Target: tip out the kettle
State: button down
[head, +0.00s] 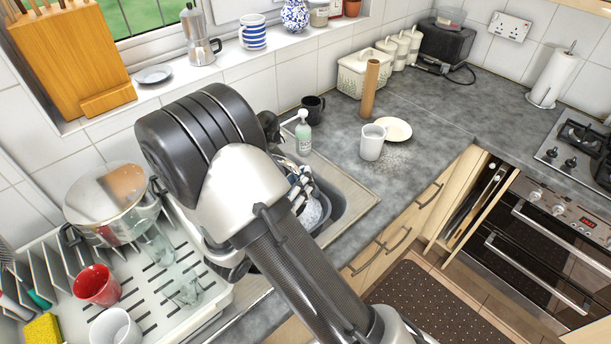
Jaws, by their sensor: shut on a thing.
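My gripper (296,182) is over the sink (343,202), low behind my own wrist and forearm, and only part of its fingers shows. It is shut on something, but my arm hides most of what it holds. I cannot make out a kettle clearly anywhere in this view. White soapy foam (313,213) shows in the dark basin just below the fingers. Whether anything is pouring cannot be seen.
A soap bottle (303,136) and a black mug (314,108) stand behind the sink. A white mug (373,142) and plate (394,130) are to its right. The dish rack (150,316) at left holds a lidded pot (112,204), glasses and mugs.

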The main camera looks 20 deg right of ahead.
aim_at(276, 154)
jog(key=w+r+n+p, duration=0.1)
jog(key=p, duration=0.1)
jog(key=w+a+r+n+p, duration=0.1)
jog(key=r+n+p, duration=0.1)
jog(key=shift+a+n, duration=0.1)
jog(key=shift+n, duration=0.2)
jog(key=n+p, duration=0.1)
jog(key=w+a+r+n+p, duration=0.1)
jog(key=w+n+p, duration=0.1)
jog(key=shift+w+a+r+n, duration=0.15)
jog(key=shift+a+r+n, duration=0.1)
jog(key=shift+n, duration=0.15)
jog(key=w+n+p, duration=0.1)
jog(key=p, duration=0.1)
jog(key=w+a+n+p, duration=0.1)
jog(key=n, duration=0.1)
jog(key=shift+w+a+r+n+p, duration=0.2)
jog(key=shift+w+n+p, duration=0.05)
jog(key=shift+n+p, duration=0.1)
jog(key=shift+w+a+f+n+p, duration=0.25)
jog(key=shift+w+a+n, duration=0.15)
jog(key=shift+w+n, duration=0.4)
jog(key=shift+w+a+f+n+p, duration=0.2)
jog(key=shift+w+a+n, duration=0.25)
jog(key=shift+n, duration=0.5)
